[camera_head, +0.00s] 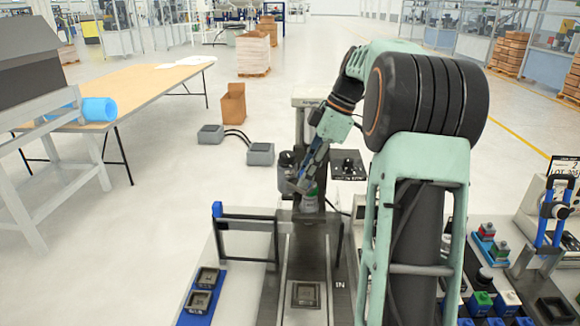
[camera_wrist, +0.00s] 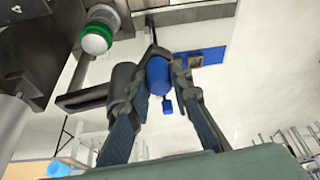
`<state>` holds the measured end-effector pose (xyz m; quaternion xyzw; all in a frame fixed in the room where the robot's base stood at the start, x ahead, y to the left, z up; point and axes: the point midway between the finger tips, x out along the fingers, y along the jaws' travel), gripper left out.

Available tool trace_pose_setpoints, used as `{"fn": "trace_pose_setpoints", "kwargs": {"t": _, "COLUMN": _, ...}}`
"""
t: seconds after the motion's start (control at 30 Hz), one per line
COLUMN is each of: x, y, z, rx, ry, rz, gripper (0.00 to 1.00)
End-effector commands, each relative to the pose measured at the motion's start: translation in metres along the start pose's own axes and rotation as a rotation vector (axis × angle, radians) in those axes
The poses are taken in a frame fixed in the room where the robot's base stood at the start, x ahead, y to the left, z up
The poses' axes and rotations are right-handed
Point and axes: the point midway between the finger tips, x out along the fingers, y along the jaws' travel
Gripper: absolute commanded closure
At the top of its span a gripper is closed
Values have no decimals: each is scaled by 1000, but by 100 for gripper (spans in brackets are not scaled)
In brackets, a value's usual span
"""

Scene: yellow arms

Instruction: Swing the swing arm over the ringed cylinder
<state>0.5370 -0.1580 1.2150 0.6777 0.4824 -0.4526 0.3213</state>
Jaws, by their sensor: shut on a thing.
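The ringed cylinder (camera_wrist: 97,38) is pale with a green ring and shows at the upper left of the wrist view, apart from my fingers. In the head view a pale cylinder with green (camera_head: 309,203) sits just below my gripper (camera_head: 301,184). A dark bar (camera_wrist: 82,98), which looks like part of the swing arm, runs behind my fingers in the wrist view. My gripper (camera_wrist: 163,60) is shut on what I take to be the swing arm; the contact itself is unclear. A blue piece shows between the fingers. In the head view my gripper hides much of this area.
A dark frame with a blue cap (camera_head: 217,209) stands left of the track. A blue tray (camera_head: 188,318) with small parts lies at the front left. Small devices and coloured blocks (camera_head: 487,232) crowd the right. A wooden table (camera_head: 150,88) stands at the back left, with open floor before it.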

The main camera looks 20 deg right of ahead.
Motion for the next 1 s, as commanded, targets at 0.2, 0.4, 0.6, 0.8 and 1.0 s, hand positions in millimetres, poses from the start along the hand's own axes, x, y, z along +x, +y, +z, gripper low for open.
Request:
{"fn": "trace_pose_setpoints", "kwargs": {"t": 0.2, "x": -15, "y": 12, "z": 23, "rx": -187, "ry": 1, "rz": -78, "gripper": 100}}
{"fn": "trace_pose_setpoints", "kwargs": {"t": 0.4, "x": -20, "y": 24, "z": 41, "rx": -317, "ry": 0, "rz": -130, "gripper": 100}}
{"fn": "trace_pose_setpoints", "kwargs": {"t": 0.6, "x": -23, "y": 33, "z": 53, "rx": -402, "ry": -1, "rz": -164, "gripper": 100}}
{"fn": "trace_pose_setpoints", "kwargs": {"t": 0.8, "x": -26, "y": 40, "z": 60, "rx": -461, "ry": -2, "rz": -189, "gripper": 100}}
{"fn": "trace_pose_setpoints", "kwargs": {"t": 1.0, "x": -28, "y": 46, "z": 66, "rx": -506, "ry": -3, "rz": -207, "gripper": 100}}
